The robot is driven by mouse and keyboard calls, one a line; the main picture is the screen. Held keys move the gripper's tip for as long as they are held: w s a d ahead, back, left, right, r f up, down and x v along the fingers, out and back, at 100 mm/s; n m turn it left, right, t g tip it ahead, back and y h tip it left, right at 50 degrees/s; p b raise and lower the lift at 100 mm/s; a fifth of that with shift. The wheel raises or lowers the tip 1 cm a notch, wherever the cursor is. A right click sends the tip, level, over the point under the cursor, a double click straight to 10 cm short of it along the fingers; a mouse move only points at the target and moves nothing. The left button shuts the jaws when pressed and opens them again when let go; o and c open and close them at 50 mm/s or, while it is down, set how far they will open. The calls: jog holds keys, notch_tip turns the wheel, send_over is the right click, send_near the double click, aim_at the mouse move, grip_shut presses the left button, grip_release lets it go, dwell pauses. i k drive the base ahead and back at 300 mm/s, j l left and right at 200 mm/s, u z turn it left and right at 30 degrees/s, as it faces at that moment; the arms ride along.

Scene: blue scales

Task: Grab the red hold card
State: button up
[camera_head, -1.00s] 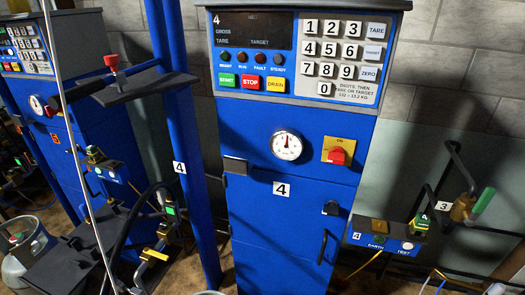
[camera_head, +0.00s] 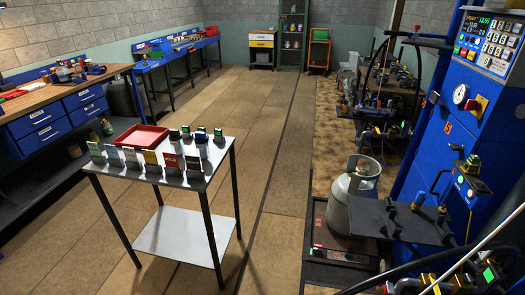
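My gripper does not show in this view.
A red tray (camera_head: 140,136) and several small containers (camera_head: 201,137) stand behind the cards. A wooden-topped workbench (camera_head: 66,85) is at left. Blue scale cabinets (camera_head: 452,130) and a gas cylinder (camera_head: 352,207) are at right. The floor (camera_head: 283,140) between is largely clear.

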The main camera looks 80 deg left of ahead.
aim_at(172, 162)
jog(key=u, duration=2.8)
